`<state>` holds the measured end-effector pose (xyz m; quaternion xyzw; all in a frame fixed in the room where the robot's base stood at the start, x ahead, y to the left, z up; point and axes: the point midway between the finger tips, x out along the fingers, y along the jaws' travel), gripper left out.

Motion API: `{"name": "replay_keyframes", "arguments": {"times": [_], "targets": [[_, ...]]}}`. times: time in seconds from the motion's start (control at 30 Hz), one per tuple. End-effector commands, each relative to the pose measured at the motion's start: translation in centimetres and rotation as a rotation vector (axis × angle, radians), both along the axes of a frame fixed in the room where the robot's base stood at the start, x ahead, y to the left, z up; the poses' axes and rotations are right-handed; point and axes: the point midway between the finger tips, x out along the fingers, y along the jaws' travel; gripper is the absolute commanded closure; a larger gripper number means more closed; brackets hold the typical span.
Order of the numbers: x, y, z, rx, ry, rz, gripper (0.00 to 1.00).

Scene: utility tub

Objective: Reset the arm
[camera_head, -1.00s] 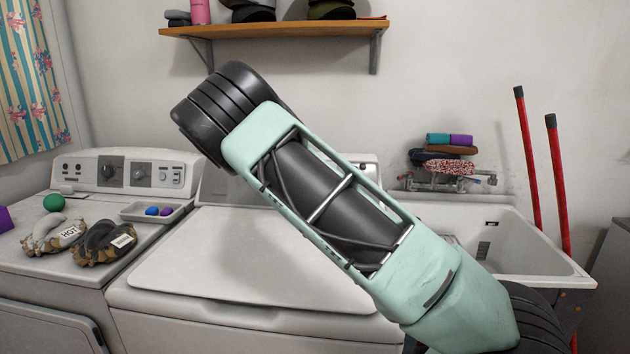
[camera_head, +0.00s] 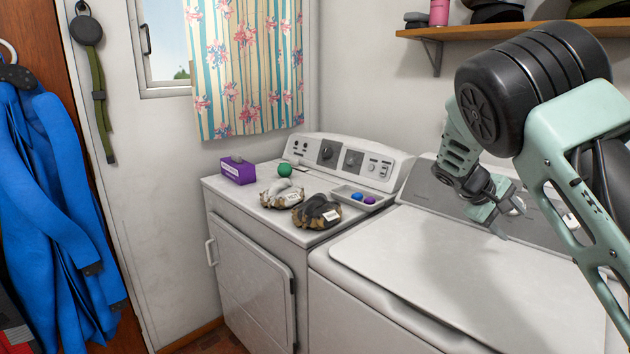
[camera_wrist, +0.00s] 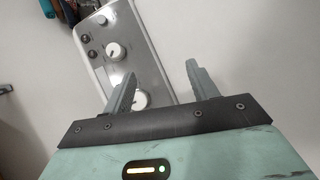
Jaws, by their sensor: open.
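My gripper (camera_head: 500,208) is in the right part of the head view, in front of the control panel at the back of the right-hand machine and above its lid. It is open, with nothing between its fingers. In the wrist view my gripper (camera_wrist: 160,88) shows its two fingers spread apart. Behind them is a grey control panel (camera_wrist: 97,30) with white knobs. My arm's elbow fills the upper right of the head view.
The right machine's lid (camera_head: 470,270) is bare. On the left machine (camera_head: 250,205) are a purple box (camera_head: 238,171), a green ball (camera_head: 285,170), two labelled gloves or bags (camera_head: 316,212) and a tray (camera_head: 350,190). A shelf (camera_head: 500,30) hangs above. Blue clothing (camera_head: 50,220) hangs at left.

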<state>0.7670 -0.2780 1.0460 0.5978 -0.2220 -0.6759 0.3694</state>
Motion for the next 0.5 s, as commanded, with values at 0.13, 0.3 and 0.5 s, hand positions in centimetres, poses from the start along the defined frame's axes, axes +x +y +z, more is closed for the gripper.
{"name": "replay_keyframes", "arguments": {"times": [0.13,0.3,0.5], "targets": [[-4.7,9.1,-3.1,0.311,0.010,0.041,0.42],[-11.4,19.6,-3.7,0.585,0.042,0.118,0.42],[-22.0,29.3,-2.1,0.807,0.096,0.240,0.42]]}}
